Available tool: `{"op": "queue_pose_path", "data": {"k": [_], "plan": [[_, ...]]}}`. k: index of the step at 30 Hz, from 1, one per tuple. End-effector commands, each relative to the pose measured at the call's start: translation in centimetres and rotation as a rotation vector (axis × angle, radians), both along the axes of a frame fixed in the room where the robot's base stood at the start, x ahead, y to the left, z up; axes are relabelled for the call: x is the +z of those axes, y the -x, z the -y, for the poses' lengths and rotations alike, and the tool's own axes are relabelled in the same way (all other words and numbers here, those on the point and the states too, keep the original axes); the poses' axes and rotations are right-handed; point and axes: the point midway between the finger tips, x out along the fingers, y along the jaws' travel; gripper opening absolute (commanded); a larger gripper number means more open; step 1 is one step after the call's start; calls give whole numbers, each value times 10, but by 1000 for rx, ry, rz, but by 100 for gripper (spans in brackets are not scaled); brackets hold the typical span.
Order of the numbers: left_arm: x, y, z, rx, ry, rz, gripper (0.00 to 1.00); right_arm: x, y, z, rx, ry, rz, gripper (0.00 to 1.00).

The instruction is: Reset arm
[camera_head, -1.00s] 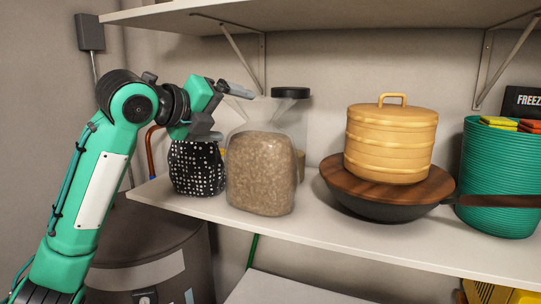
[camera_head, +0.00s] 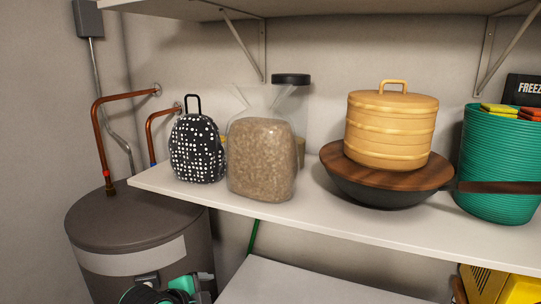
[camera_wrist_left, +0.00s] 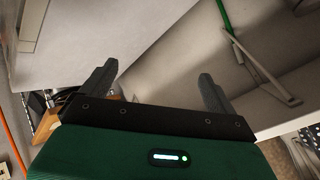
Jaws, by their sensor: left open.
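My left arm (camera_head: 165,291) shows only as a green and black piece at the bottom edge of the head view, in front of the grey tank. In the left wrist view my left gripper (camera_wrist_left: 158,84) has its two dark fingers spread wide, with nothing between them. The fingertips are out of sight in the head view. My right gripper is in neither view.
A white shelf (camera_head: 330,222) carries a dotted black bag (camera_head: 196,150), a bag of grain (camera_head: 261,160), a steamer (camera_head: 390,137) on a lidded wok (camera_head: 375,198), and a green basket (camera_head: 497,170). A grey tank (camera_head: 130,225) with copper pipes (camera_head: 98,130) stands at left.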

Motion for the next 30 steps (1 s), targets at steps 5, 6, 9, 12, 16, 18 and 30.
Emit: {"op": "queue_pose_path", "data": {"k": [5, 6, 9, 12, 16, 18, 30], "plan": [[-61, 52, -16, 196, 91, -173, 93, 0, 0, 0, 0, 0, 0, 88], [-72, 64, -20, 244, 109, -208, 93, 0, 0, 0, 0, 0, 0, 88], [-99, 97, -30, 364, 152, -295, 93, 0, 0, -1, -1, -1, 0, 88], [-123, 131, -41, 491, 186, -378, 93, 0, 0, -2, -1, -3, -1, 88], [-148, 177, -56, 659, 221, -474, 93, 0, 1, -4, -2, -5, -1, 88], [-158, 199, -63, 742, 235, -514, 93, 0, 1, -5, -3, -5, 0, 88], [-183, 288, -93, 1073, 263, -644, 93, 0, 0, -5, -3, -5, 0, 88]]}}
